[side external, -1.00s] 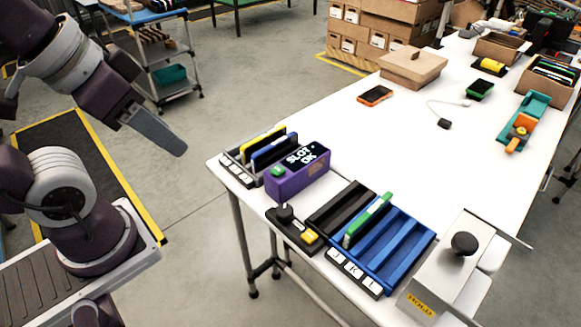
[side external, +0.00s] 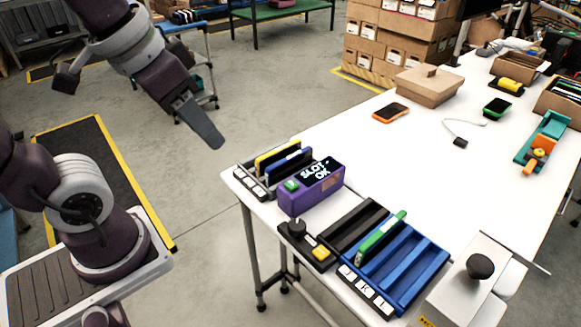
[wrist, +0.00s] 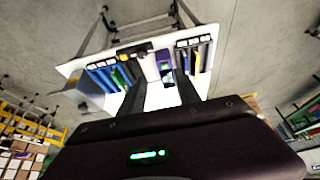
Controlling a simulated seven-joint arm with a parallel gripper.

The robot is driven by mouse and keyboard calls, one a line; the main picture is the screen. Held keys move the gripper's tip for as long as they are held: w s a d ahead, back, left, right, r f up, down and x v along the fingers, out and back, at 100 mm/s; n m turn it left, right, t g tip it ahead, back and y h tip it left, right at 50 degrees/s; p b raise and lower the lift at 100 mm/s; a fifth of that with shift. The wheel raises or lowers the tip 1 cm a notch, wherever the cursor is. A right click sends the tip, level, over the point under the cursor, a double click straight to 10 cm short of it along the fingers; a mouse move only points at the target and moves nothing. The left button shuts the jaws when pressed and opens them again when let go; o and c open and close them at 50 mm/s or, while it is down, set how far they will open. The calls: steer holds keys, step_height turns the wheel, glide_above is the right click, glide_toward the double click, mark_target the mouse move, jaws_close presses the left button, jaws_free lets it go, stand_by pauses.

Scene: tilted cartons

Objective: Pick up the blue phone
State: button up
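The blue phone (side external: 289,160) stands on edge in a small black rack (side external: 250,184) at the table's near left corner, beside a yellow one (side external: 277,155). A purple box (side external: 312,190) with a display reading "SLOT OK" stands right in front of it. My gripper (side external: 205,122) is up in the air left of the table, apart from the phone and empty. In the wrist view my gripper's two fingers (wrist: 162,92) are spread apart, with the table and racks beyond them. The phone is too small to single out surely there.
A black and blue slotted rack (side external: 405,262) holds a green item (side external: 381,237). A black joystick box (side external: 305,247) and a grey machine with a black knob (side external: 480,267) stand nearby. An orange phone (side external: 391,113) and a cardboard box (side external: 428,85) lie farther back. The mid-table is mostly clear.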

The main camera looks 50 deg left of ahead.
steer(key=w+a+f+g, duration=0.2)
steer(key=w+a, duration=0.1)
steer(key=w, duration=0.8)
steer(key=g, duration=0.3)
glide_above(290, 156)
steer(key=f, duration=0.9)
steer(key=s+f, duration=0.1)
steer(key=f, duration=0.3)
steer(key=shift+f, duration=0.4)
steer(key=f, duration=0.5)
steer(key=w+f, duration=0.1)
steer(key=f, duration=0.2)
steer(key=shift+d, duration=0.1)
steer(key=shift+f, duration=0.4)
jaws_close()
